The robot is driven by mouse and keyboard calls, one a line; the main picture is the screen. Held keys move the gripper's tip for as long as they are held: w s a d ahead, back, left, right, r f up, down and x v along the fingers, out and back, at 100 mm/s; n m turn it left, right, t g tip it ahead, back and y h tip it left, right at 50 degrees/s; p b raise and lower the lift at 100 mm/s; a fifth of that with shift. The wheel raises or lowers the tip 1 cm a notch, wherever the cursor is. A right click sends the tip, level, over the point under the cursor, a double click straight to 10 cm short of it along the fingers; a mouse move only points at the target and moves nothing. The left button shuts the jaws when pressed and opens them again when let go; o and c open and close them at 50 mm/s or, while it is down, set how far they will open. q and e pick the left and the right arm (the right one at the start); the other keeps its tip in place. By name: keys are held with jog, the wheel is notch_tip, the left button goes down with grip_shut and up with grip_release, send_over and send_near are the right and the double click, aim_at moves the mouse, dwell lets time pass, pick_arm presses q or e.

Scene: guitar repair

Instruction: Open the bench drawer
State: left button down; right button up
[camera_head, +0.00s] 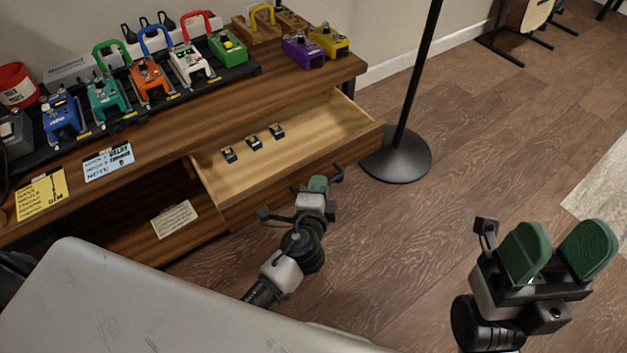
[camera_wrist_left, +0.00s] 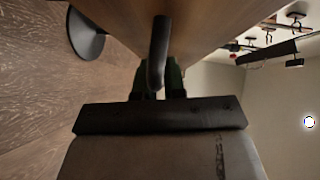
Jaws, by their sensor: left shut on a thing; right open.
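The bench drawer (camera_head: 297,150) is pulled out from the wooden bench (camera_head: 200,128), and its inside shows. Several small dark blocks with yellow and blue marks (camera_head: 254,143) lie in it. My left gripper (camera_head: 319,184) is at the drawer's front panel. In the left wrist view the green fingers (camera_wrist_left: 172,80) are shut on the dark drawer handle (camera_wrist_left: 159,52), which hides part of them. The head view barely shows the handle. My right gripper (camera_head: 557,252) is open and empty above the floor at the right, away from the bench.
Several colored pedals (camera_head: 150,80) stand on the bench top. A yellow note (camera_head: 42,194) and a blue note (camera_head: 108,161) lie near its front edge. A black stand with a round base (camera_head: 396,155) is just right of the drawer. The floor beyond is mostly clear.

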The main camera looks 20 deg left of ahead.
pick_arm(q)
jog(key=s+d+b, duration=0.1)
jog(key=s+d, duration=0.3)
jog(key=d, duration=0.1)
jog(key=shift+s+d+b, duration=0.3)
jog(key=shift+s+d, duration=0.05)
jog(key=shift+d, duration=0.05)
jog(key=c, duration=1.5)
grip_release()
jog(key=s, duration=0.3)
jog(key=s+r, duration=0.1)
jog(key=s, duration=0.3)
jog(key=s+d+p, duration=0.1)
jog(key=s, duration=0.2)
jog(key=shift+s+d+r, duration=0.1)
jog(key=shift+s+r, duration=0.15)
jog(key=shift+s, duration=0.05)
